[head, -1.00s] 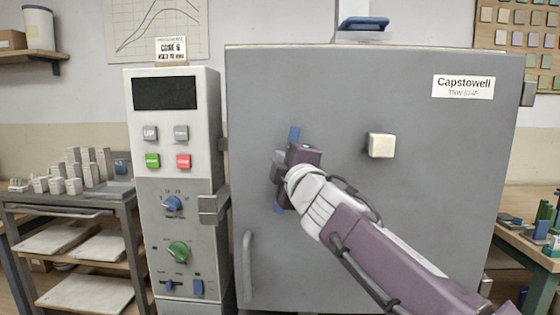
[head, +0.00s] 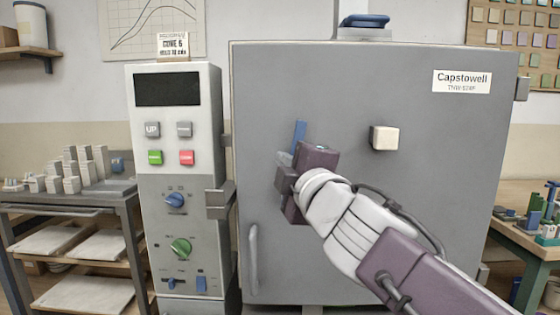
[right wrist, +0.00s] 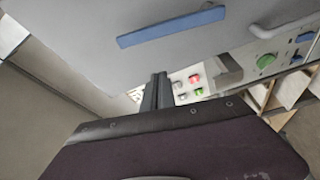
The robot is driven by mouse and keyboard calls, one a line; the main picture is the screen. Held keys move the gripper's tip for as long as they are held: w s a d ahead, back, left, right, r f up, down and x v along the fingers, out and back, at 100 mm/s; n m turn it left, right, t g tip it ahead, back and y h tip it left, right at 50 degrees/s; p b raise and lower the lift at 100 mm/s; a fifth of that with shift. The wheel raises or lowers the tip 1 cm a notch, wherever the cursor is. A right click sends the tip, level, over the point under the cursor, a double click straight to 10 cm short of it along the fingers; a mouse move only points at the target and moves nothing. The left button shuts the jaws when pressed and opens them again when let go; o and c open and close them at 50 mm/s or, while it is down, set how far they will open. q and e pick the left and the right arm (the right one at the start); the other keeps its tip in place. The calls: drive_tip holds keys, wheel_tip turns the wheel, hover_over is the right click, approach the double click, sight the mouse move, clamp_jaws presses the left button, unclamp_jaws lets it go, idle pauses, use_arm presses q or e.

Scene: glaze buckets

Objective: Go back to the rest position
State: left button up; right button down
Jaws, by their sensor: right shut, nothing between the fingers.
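My right gripper (head: 284,162) is in front of the grey kiln door (head: 400,220), left of the door's middle. It is shut and empty. In the right wrist view its dark fingers (right wrist: 158,92) lie together, with the control panel beyond them. A blue bar (head: 299,133) on the door shows partly behind the gripper. It shows in full in the right wrist view (right wrist: 170,26), apart from the fingers. My left gripper is not in view.
The control panel (head: 174,130) with buttons and knobs stands left of the door. A pale square knob (head: 384,138) and a grey handle (head: 253,258) stick out from the door. A cart (head: 80,202) with small blocks is at the left, a green-legged table (head: 525,240) at the right.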

drive_tip(key=w+d+f+m+g+h, duration=0.2)
drive_tip(key=w+d+f+h, duration=0.15)
drive_tip(key=d+f, duration=0.45)
drive_tip(key=w+d+f+m+g+h, duration=0.2)
drive_tip(key=w+d+f+m, duration=0.15)
drive_tip(key=f, duration=0.75)
drive_tip(key=s+d+f+m+g+h, duration=0.1)
drive_tip(key=s+d+f+m+g, duration=0.15)
drive_tip(key=f, duration=0.45)
drive_tip(key=s+d+f+m+g+h, duration=0.1)
drive_tip(key=d+f, duration=0.2)
drive_tip(key=f, duration=0.5)
drive_tip(key=s+d+f+m+g+y, duration=0.15)
drive_tip(key=s+f+m+g, duration=0.8)
drive_tip(key=s+f, duration=1.2)
wheel_tip(320, 180, up, 34)
drive_tip(key=m+p, duration=0.1)
drive_tip(key=p, duration=3.2)
drive_tip(key=shift+a+r, duration=0.2)
drive_tip(key=shift+r, duration=0.05)
